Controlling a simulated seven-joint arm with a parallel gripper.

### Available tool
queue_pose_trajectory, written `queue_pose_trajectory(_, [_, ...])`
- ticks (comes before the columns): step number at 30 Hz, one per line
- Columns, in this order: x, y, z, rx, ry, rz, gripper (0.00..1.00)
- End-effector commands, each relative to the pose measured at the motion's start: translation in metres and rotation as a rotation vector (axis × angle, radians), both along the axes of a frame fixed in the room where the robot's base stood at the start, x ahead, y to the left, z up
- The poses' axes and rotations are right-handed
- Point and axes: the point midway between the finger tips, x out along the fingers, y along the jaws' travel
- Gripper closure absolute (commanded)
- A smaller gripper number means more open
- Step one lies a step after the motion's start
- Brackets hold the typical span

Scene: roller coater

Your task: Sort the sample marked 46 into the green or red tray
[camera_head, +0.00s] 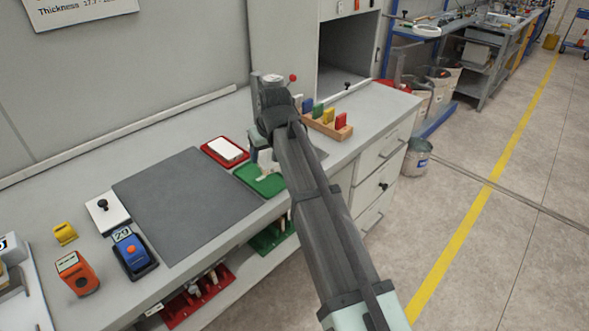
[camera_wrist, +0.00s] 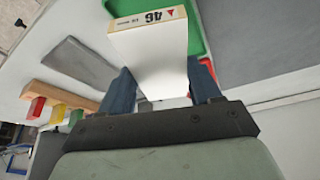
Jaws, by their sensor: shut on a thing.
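The sample marked 46 (camera_wrist: 152,45) is a white block with a cream label end. My gripper (camera_wrist: 162,88) is shut on it, with a dark finger on each side. In the head view my gripper (camera_head: 262,157) is over the back part of the green tray (camera_head: 270,187), and the white sample (camera_head: 266,162) shows there. Whether it touches the tray floor cannot be told. The green tray (camera_wrist: 198,35) also shows behind the sample in the wrist view. The red tray (camera_head: 209,153) lies beside it to the left, with a white block (camera_head: 229,149) in it.
A wooden rack (camera_head: 328,127) with coloured blocks stands right of my gripper. A dark grey mat (camera_head: 187,203) lies bare to the left. A blue device (camera_head: 132,252), an orange device (camera_head: 77,272) and a yellow item (camera_head: 64,233) are at the left end.

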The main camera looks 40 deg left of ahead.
Motion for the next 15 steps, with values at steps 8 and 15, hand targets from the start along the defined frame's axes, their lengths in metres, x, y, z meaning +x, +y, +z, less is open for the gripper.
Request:
queue_pose_trajectory(8, [-0.003,0.018,0.004,0.0,0.0,0.245,0.68])
queue_pose_trajectory(15, [-0.003,0.017,0.002,-0.001,0.001,0.325,0.68])
